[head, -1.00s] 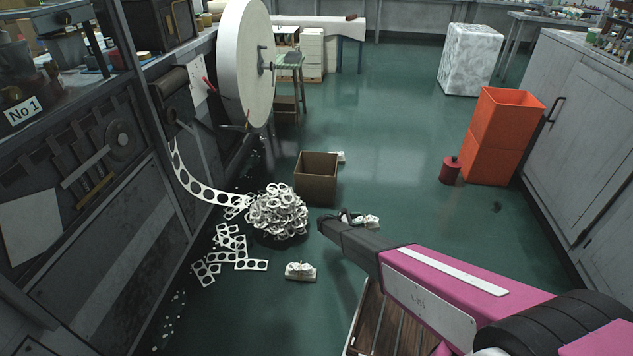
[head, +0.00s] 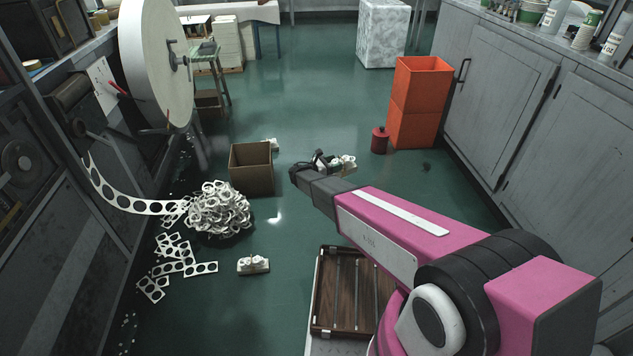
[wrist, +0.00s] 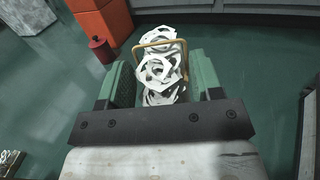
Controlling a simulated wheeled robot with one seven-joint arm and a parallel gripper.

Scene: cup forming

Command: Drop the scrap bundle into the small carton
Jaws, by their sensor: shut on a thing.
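The scrap bundle (wrist: 160,72), white punched rings with a tan band around it, sits between the green pads of my gripper (wrist: 161,84) in the wrist view. My gripper is shut on it. In the head view my gripper (head: 321,163) is partly hidden by my wrist, and the white bundle (head: 346,163) shows just right of it. The small carton (head: 250,170) is a brown, open-topped box standing on the floor, left of my gripper and apart from it. Its floor inside is hidden.
A pile of loose scrap rings (head: 219,208) lies front-left of the carton, under a punched strip. Another white bundle (head: 253,265) lies nearer. Orange bins (head: 420,105) and a red can (head: 379,140) stand to the right.

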